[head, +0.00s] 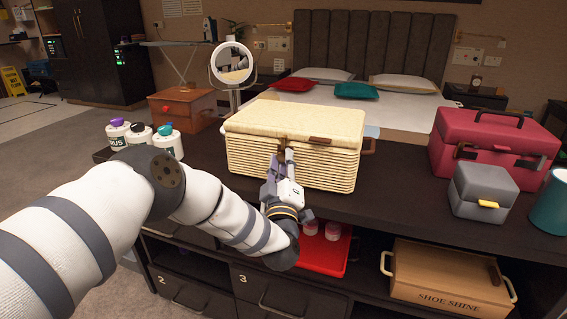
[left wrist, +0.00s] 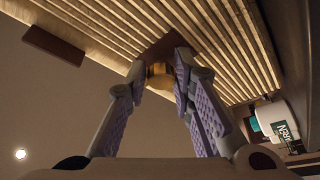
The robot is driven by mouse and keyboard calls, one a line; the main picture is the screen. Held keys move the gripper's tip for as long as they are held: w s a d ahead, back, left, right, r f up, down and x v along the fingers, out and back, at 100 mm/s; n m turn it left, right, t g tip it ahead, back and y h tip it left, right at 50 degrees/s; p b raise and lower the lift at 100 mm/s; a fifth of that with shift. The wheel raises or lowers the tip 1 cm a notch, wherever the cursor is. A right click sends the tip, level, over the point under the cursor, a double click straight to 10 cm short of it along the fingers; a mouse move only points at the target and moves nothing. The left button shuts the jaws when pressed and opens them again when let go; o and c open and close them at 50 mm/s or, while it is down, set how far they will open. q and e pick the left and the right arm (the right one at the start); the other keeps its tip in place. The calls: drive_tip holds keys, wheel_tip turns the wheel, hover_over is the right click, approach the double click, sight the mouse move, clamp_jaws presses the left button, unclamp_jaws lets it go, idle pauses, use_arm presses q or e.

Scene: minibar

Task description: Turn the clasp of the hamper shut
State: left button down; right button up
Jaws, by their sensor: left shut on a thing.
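The hamper (head: 290,150) is a cream woven box on the dark counter, with its lid down. Its front slats also fill the top of the left wrist view (left wrist: 225,45). The clasp (left wrist: 159,70) is a small brass-coloured piece below a brown patch on the hamper's front. My left gripper (head: 284,157) reaches the front of the hamper from below, and its purple-padded fingers (left wrist: 160,76) are shut on the clasp from both sides. The fingers hide much of the clasp in the head view, so I cannot tell its exact turn. My right gripper is not in view.
A grey box (head: 482,190) and a red case (head: 492,140) stand to the right. A round mirror (head: 232,64), a wooden box (head: 184,108) and capped bottles (head: 168,142) are on the left. Below are a red tray (head: 325,262) and a shoe shine box (head: 445,278).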

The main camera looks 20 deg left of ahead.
use_arm(q)
drive_tip(key=c, duration=1.4)
unclamp_jaws()
drive_tip(key=shift+r, duration=0.1)
drive_tip(key=shift+s, duration=0.1)
drive_tip(key=v, duration=1.2)
